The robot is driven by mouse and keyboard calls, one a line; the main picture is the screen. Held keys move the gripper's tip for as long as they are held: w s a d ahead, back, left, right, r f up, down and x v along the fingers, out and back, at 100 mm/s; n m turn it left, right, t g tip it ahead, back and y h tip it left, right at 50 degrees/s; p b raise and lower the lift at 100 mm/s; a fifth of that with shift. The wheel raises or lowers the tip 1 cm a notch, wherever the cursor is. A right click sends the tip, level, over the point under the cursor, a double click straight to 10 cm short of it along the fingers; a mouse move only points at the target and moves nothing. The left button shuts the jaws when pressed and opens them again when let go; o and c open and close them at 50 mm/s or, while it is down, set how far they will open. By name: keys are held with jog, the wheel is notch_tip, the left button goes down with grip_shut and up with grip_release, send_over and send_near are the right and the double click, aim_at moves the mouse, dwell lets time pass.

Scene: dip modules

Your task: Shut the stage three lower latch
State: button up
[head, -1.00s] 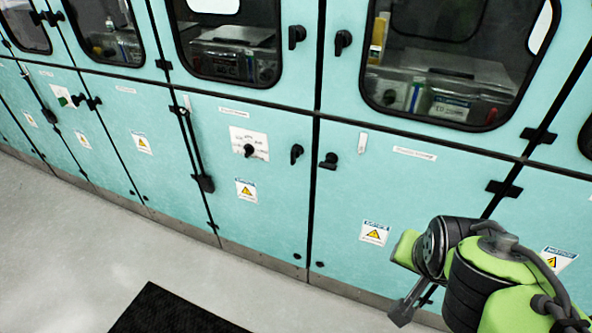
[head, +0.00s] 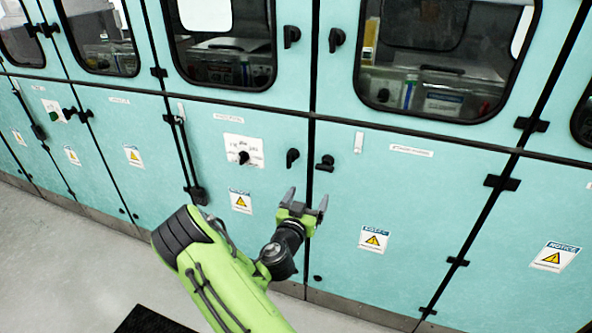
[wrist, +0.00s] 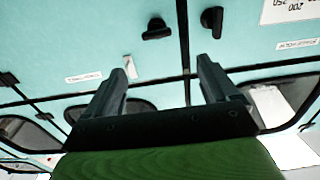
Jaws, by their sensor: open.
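Two black lower latches flank the dark seam between two lower turquoise doors. The left latch (head: 292,158) stands upright; it also shows in the wrist view (wrist: 212,20). The right latch (head: 326,162) is turned sideways, with its handle roughly level; it also shows in the wrist view (wrist: 157,28). The door labels are too small to read, so I cannot tell which latch is stage three. My gripper (head: 305,200) is open and empty, just below both latches in the head view, apart from them. Its two fingers (wrist: 160,88) point toward the doors.
Upper windowed doors carry their own latches (head: 336,39). A black knob on a white plate (head: 243,152) is left of the latches. Dark hinges (head: 502,183) stick out along the door seams. The grey floor (head: 90,262) is clear, with a dark mat (head: 150,322) at the bottom.

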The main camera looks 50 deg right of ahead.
aim_at(324, 169)
jog(key=p+x, duration=0.1)
jog(key=x, duration=0.3)
jog(key=p+x, duration=0.2)
jog(key=x, duration=0.3)
jog(key=p+x, duration=0.1)
jog(key=x, duration=0.4)
jog(key=shift+s+d+r, duration=0.1)
jog(key=shift+s+d, duration=0.2)
jog(key=shift+d, duration=0.1)
jog(key=shift+w+d, duration=0.25)
jog(key=shift+d, duration=0.15)
jog(key=c, duration=1)
jog(key=shift+o, duration=0.2)
